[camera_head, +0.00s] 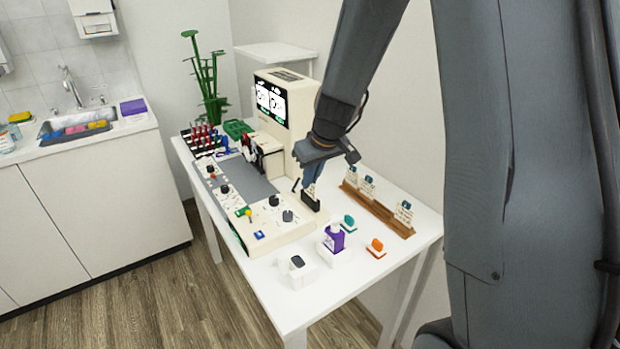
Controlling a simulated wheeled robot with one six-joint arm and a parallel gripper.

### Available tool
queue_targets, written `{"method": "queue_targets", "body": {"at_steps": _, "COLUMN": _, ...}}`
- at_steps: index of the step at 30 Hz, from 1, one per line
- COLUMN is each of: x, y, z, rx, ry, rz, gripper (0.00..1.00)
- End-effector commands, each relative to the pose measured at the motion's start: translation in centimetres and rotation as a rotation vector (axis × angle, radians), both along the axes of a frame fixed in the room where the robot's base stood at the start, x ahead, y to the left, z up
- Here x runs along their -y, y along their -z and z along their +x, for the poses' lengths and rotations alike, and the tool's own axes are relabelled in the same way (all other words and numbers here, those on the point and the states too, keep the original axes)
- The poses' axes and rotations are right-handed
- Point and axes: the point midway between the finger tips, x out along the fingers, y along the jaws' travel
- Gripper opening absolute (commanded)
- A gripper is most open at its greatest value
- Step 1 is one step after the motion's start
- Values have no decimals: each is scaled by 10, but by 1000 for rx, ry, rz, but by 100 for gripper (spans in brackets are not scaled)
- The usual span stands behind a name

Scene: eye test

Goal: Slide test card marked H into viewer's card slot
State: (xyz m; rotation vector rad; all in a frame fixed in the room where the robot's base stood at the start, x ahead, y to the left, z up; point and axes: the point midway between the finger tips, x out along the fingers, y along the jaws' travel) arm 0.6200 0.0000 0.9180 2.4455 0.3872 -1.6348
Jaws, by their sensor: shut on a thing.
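The cream viewer (300,135) stands on the white table, with a lit screen of round patterns at its top. A small black slot piece (310,204) sits at the near right end of its console. My gripper (311,183) points down just above this slot piece and is shut on a pale test card (309,190). The card's lower edge is at the slot piece; I cannot tell how deep it sits in it. The card's letter is too small to read and partly hidden by the fingers.
A brown wooden rack (385,216) with upright cards (403,212) stands right of my gripper. A purple bottle (334,238), a white dispenser (297,270) and orange (376,248) and green (348,223) items stand in front.

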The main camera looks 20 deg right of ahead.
Motion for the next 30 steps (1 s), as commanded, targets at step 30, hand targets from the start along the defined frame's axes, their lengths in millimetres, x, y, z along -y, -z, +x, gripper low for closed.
{"method": "queue_targets", "body": {"at_steps": 30, "x": 0, "y": 11, "z": 0, "rx": 0, "ry": 0, "rz": 0, "gripper": 28}}
